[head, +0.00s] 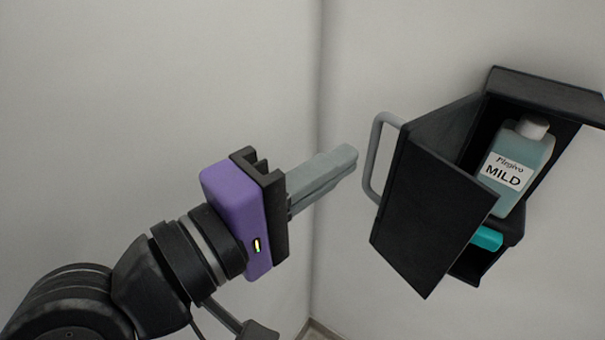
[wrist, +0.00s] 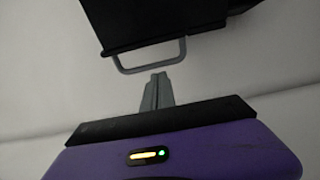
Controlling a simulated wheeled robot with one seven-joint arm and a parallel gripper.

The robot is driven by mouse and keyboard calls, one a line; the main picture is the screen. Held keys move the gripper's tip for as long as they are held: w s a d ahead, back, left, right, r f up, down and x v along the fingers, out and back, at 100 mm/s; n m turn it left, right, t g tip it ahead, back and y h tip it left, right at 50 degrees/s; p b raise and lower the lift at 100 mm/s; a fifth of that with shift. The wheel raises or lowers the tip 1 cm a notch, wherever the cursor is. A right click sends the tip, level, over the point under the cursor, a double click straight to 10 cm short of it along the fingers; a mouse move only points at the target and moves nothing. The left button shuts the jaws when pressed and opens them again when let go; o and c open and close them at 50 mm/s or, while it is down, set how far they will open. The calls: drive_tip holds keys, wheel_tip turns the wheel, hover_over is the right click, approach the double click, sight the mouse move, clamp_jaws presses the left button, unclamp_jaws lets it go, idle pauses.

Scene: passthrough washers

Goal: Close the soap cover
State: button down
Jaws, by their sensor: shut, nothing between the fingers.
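The soap cover (head: 428,195) is a dark panel with a grey bar handle (head: 373,158) on its left side. It stands swung open from the black soap box (head: 545,88) on the wall in the head view. My gripper (head: 350,160) is shut and empty, with its grey fingertips just left of the handle and seemingly a small gap away. In the wrist view, the fingertips (wrist: 157,78) point at the handle (wrist: 150,70), which hangs below the dark box or cover (wrist: 150,22). I cannot tell there which dark face is the cover.
A soap bottle (head: 517,165) labelled MILD stands inside the box. A teal piece (head: 487,238) shows below it. Pale walls (head: 150,80) meet in a corner behind my gripper. The space left of the cover is clear apart from my arm.

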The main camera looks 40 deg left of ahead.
drive_tip(key=shift+w+d, duration=0.15)
drive_tip(key=shift+w, duration=0.75)
